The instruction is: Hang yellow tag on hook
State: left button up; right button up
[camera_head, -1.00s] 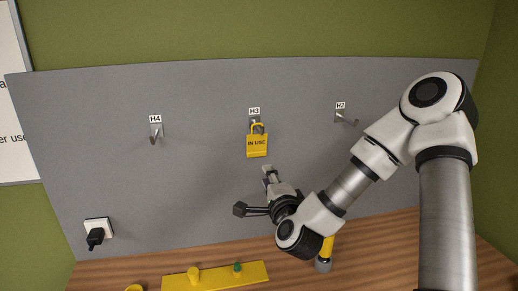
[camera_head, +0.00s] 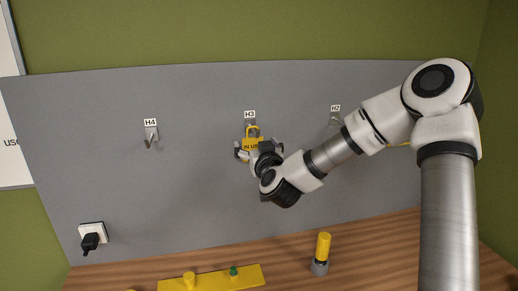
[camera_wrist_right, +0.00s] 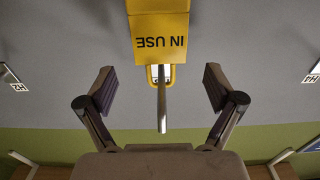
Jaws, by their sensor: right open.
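The yellow tag (camera_head: 252,140), marked IN USE, hangs by its loop on the hook under the H3 label (camera_head: 250,115) on the grey board. In the right wrist view the tag (camera_wrist_right: 160,38) appears upside down, and the metal hook (camera_wrist_right: 162,105) passes through its loop. My right gripper (camera_head: 258,152) is at the tag's lower part and hides some of it in the head view. In the wrist view its two fingers are wide apart, one on each side of the hook, with clear space between them and the tag. My left gripper is not in view.
A black plug sits in a wall socket (camera_head: 92,234). A yellow-topped cylinder (camera_head: 322,250) and a yellow plate (camera_head: 210,279) are on the wooden bench.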

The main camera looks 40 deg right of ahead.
aim_at(253, 140)
jog(key=p+x, duration=0.1)
jog(key=x, duration=0.3)
jog(key=shift+w+d+f, duration=0.1)
jog(key=shift+w+d, duration=0.05)
jog(key=shift+w, duration=0.2)
jog(key=shift+s, duration=0.1)
jog(key=c, duration=0.3)
grip_shut()
jog(key=shift+r+p, duration=0.4)
jog(key=shift+s, duration=0.15)
